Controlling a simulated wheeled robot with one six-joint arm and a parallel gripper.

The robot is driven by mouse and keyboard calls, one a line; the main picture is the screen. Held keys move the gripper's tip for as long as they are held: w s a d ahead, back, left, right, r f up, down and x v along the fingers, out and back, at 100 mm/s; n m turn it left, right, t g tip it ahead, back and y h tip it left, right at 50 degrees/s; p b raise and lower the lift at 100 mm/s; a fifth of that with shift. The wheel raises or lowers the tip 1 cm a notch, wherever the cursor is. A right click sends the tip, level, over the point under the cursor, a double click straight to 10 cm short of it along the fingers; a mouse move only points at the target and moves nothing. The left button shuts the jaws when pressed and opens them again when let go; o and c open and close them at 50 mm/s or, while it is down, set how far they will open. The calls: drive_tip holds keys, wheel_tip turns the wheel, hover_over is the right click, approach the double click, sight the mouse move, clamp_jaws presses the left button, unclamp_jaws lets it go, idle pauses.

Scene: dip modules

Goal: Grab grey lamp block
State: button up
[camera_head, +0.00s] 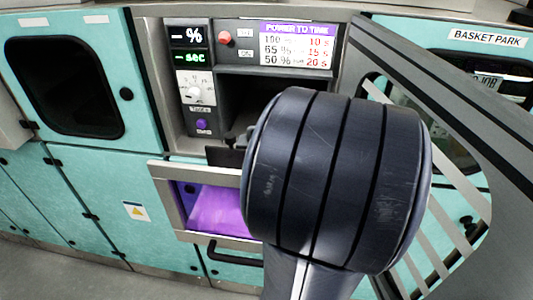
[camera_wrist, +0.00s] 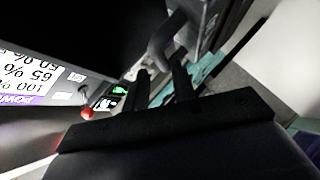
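My gripper (camera_wrist: 162,78) shows in the wrist view as two dark fingers standing apart, with a gap between them. It looks open and empty. Just beyond the fingertips is a grey rounded shape (camera_wrist: 166,38) joined to a larger grey piece at the top. I cannot tell whether this is the grey lamp block. In the head view my dark arm joint covers the middle, and most of my gripper is hidden behind it, in front of the machine's dark opening (camera_head: 250,105). No lamp block is clearly seen there.
Below is an open purple-lined bay (camera_head: 215,208). Teal cabinets (camera_head: 75,75) flank it. The red knob is close to my gripper's left in the wrist view (camera_wrist: 88,113).

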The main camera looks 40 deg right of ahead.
drive_tip(key=x, duration=0.3)
drive_tip(key=b+x, duration=0.1)
drive_tip(key=x, duration=0.1)
drive_tip(key=shift+a+f, duration=0.15)
drive_tip(key=shift+a, duration=0.2)
drive_tip(key=shift+w, duration=0.35)
drive_tip(key=shift+c, duration=0.2)
clamp_jaws()
